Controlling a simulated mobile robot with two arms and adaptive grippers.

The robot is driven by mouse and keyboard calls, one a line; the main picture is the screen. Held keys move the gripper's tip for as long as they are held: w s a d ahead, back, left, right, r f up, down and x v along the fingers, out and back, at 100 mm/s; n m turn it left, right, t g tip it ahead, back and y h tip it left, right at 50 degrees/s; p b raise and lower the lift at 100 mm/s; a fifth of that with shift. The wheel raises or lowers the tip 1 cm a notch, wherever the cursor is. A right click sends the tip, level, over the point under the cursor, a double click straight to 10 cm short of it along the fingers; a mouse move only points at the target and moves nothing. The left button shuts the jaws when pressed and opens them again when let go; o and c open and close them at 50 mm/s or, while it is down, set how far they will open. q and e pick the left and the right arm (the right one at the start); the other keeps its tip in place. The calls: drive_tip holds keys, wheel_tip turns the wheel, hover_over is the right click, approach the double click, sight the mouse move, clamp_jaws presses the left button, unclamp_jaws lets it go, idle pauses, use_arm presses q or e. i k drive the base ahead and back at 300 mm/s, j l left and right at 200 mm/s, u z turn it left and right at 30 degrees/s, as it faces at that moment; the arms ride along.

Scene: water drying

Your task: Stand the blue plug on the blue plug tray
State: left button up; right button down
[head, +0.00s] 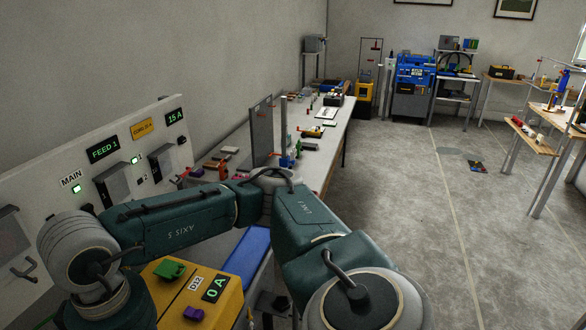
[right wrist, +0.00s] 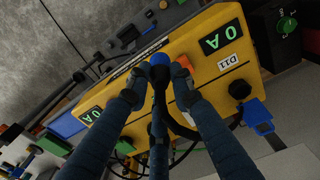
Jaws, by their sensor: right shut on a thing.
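The blue plug (right wrist: 158,60) is between the fingertips of my right gripper (right wrist: 158,75) in the right wrist view. The gripper is shut on it, and the fingers hide much of it. The plug is over the yellow box (right wrist: 212,48); I cannot tell whether it touches the box. A flat blue surface (head: 250,256) beside the yellow box in the head view may be the blue plug tray; I cannot tell for sure. In the head view an arm of mine reaches to the lower left, with its gripper out of frame. My left gripper is not in view.
The yellow box carries a green piece (head: 170,270) and a purple piece (head: 194,313). A breaker panel (head: 130,160) stands at the left. Another blue connector (right wrist: 258,116) is at the yellow box's right end.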

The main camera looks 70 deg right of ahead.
sight(248, 253)
drive_tip(key=l+z, duration=0.15)
drive_tip(key=l, duration=0.4)
drive_tip(key=i+l+z, duration=0.2)
drive_tip(key=l, duration=0.3)
drive_tip(key=l+z, duration=0.15)
drive_tip(key=l, duration=0.35)
drive_tip(key=i, duration=0.05)
